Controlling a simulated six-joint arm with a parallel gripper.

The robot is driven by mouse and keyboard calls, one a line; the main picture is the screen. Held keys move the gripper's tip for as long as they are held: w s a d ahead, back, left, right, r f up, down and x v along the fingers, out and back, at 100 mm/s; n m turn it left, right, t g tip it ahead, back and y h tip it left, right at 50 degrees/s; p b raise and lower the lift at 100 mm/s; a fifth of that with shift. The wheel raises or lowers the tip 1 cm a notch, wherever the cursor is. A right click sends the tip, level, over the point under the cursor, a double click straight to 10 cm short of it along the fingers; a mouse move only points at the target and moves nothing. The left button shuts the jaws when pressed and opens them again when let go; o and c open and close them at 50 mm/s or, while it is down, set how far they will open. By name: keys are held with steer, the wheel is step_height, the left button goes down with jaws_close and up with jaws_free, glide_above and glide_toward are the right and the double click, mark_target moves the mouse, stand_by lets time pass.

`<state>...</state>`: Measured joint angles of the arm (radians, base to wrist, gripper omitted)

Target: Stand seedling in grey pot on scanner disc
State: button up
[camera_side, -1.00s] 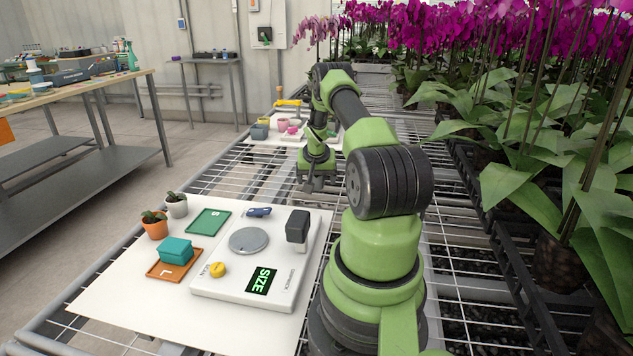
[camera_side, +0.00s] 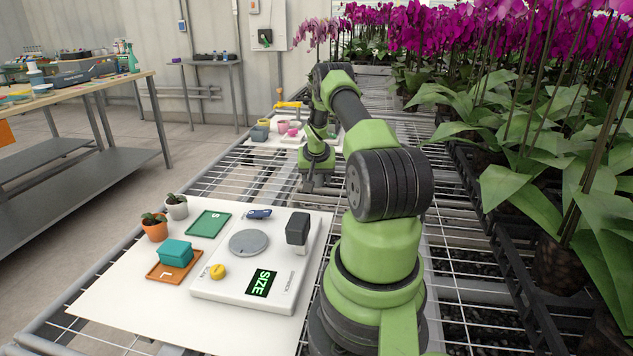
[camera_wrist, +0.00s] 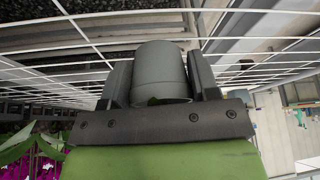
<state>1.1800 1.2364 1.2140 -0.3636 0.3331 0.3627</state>
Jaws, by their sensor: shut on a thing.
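In the wrist view, my gripper (camera_wrist: 160,85) is shut on a grey pot (camera_wrist: 160,65), with a finger on each side. A little green shows at the pot's edge near the palm; most of the seedling is hidden. In the side view, my gripper (camera_side: 314,184) is beyond the white mat, above the wire bench, and the held pot is hard to make out. The round grey scanner disc (camera_side: 249,243) lies bare on the white scanner (camera_side: 225,287), nearer the camera and left of my gripper.
A dark-topped post (camera_side: 297,231) stands right of the disc. Orchids (camera_side: 530,110) crowd the right.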

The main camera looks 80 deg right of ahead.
steer(key=r, duration=0.8)
steer(key=shift+w+a, duration=0.15)
steer(key=shift+w, duration=0.15)
steer(key=w+a+r+n+t+y, duration=0.1)
steer(key=w+a+r+n, duration=0.2)
steer(key=w+a, duration=0.3)
steer(key=w+a+r+n+t, duration=0.1)
steer(key=w+a+r+n, duration=0.15)
steer(key=w+a, duration=0.4)
steer(key=w+a+r+n+t+y, duration=0.1)
steer(key=a+r+n, duration=0.15)
steer(key=a, duration=0.65)
steer(key=a+r+n+y, duration=0.1)
steer(key=a+n, duration=0.2)
steer(key=a, duration=0.5)
steer(key=w+a+r+n+t+y, duration=0.1)
steer(key=a+n, duration=0.2)
steer(key=a, duration=0.6)
steer(key=m+g+h, duration=0.1)
steer(key=m+h, duration=0.1)
steer(key=m, duration=0.3)
glide_above(245, 237)
steer(key=s, duration=0.1)
steer(key=f, duration=0.7)
steer(key=a+f, duration=0.1)
steer(key=f, duration=0.3)
steer(key=shift+s+f, duration=0.1)
steer(key=shift+f, duration=0.2)
steer(key=shift+d+f, duration=0.1)
steer(key=shift+f, duration=2.05)
